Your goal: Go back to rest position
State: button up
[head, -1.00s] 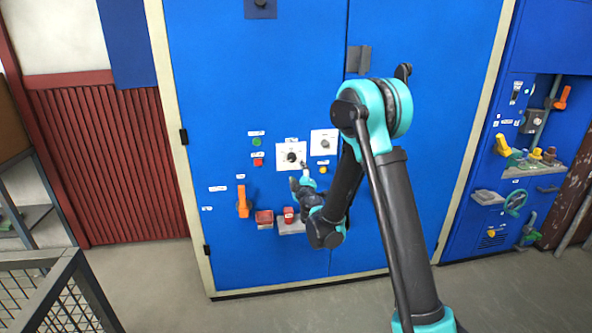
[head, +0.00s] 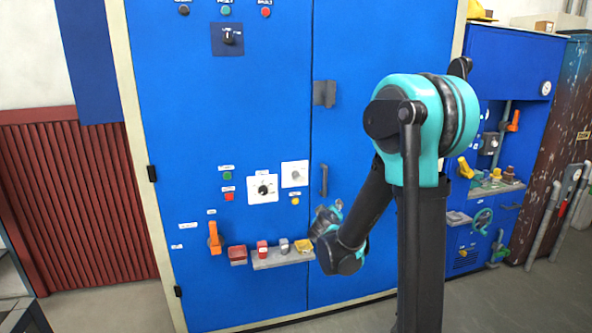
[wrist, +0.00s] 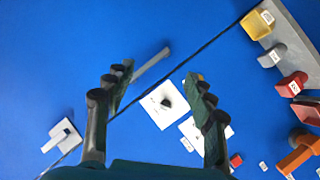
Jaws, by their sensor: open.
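My gripper (wrist: 160,105) is open and empty in the wrist view, with its two fingers apart in front of the blue cabinet door. In the head view my gripper (head: 328,218) is small and partly hidden by my own arm, right of the control panel on the blue cabinet (head: 240,120). A second white dial plate (head: 295,174) is above and to the right of the first.
An orange lever (head: 214,238) and a grey shelf (head: 275,261) with small coloured blocks are low on the cabinet. A door handle (head: 324,180) is close to my gripper. A second blue station (head: 505,70) stands at the right. The floor before the cabinet looks clear.

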jog(key=s+d+f+m+g, duration=0.2)
jog(key=s+d+f+g, duration=0.1)
jog(key=s, duration=0.4)
jog(key=s+d+f+m+g, duration=0.2)
jog(key=s+d+f, duration=0.15)
jog(key=s, duration=0.45)
jog(key=s+d+f+m+g, duration=0.2)
jog(key=s+d+g, duration=0.15)
jog(key=s, duration=0.35)
jog(key=s+a+f+g+y, duration=0.1)
jog(key=s+f, duration=0.1)
jog(key=s, duration=0.3)
jog(key=s+a+f+y, duration=0.1)
jog(key=s, duration=0.5)
jog(key=shift+a+f+g+y, duration=0.35)
jog(key=shift+y, duration=0.05)
jog(key=shift+c, duration=0.5)
